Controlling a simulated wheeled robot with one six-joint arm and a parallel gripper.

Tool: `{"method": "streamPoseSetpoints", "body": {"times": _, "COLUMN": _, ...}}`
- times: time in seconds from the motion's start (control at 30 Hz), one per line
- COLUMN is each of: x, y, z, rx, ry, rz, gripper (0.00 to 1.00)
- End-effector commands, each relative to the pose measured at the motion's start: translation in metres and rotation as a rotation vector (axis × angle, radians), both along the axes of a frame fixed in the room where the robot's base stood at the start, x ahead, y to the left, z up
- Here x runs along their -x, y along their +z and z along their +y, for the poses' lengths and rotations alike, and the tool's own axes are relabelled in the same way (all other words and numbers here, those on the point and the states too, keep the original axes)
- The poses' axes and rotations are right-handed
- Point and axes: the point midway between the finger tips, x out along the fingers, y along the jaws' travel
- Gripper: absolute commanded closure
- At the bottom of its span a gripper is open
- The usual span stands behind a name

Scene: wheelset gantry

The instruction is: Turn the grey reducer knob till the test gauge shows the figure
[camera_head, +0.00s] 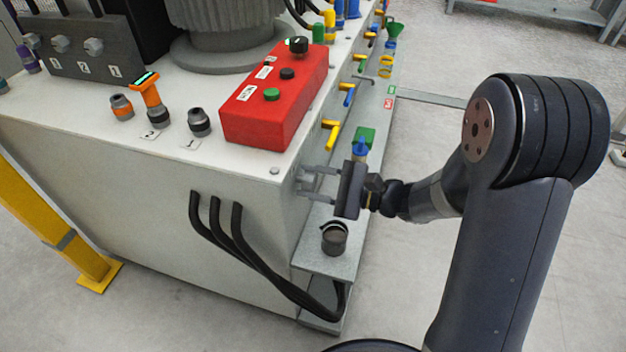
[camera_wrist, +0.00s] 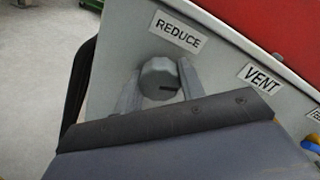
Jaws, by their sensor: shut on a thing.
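The grey reducer knob (camera_wrist: 158,76) sits on the light panel under the REDUCE label (camera_wrist: 178,32) in the wrist view. A dark mark on its face points to the right. My gripper (camera_wrist: 160,82) has one finger on each side of the knob and is shut on it. In the head view my gripper (camera_head: 308,181) reaches the end face of the white cabinet, and the knob there is hard to make out. An orange device with a lit green display (camera_head: 147,84), seemingly the test gauge, stands on the port marked 2. Its figure is too small to read.
A red control box (camera_head: 275,105) stands on the cabinet top above my gripper. A VENT label (camera_wrist: 262,78) is right of the knob. Black hoses (camera_head: 236,228) leave the cabinet to the left. A dark cup (camera_head: 334,238) stands on the ledge below my gripper.

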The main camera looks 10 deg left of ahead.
Motion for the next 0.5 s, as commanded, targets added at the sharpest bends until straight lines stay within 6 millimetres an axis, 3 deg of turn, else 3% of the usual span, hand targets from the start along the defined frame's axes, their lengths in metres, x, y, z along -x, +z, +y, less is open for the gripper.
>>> {"method": "streamPoseSetpoints", "body": {"times": 0.03, "x": 0.0000, "y": -0.0011, "z": -0.0003, "rx": 0.002, "ry": -0.001, "rz": 0.001, "gripper": 0.85}}
{"method": "streamPoseSetpoints", "body": {"times": 0.07, "x": 0.0000, "y": -0.0011, "z": -0.0003, "rx": 0.002, "ry": -0.001, "rz": 0.001, "gripper": 0.62}}
{"method": "streamPoseSetpoints", "body": {"times": 0.1, "x": 0.0000, "y": -0.0011, "z": -0.0003, "rx": 0.002, "ry": -0.001, "rz": 0.001, "gripper": 0.58}}
{"method": "streamPoseSetpoints", "body": {"times": 0.3, "x": 0.0000, "y": -0.0006, "z": -0.0002, "rx": 0.001, "ry": -0.001, "rz": 0.000, "gripper": 0.42}}
{"method": "streamPoseSetpoints", "body": {"times": 0.5, "x": 0.0000, "y": -0.0003, "z": -0.0001, "rx": 0.001, "ry": -0.001, "rz": -0.001, "gripper": 0.41}}
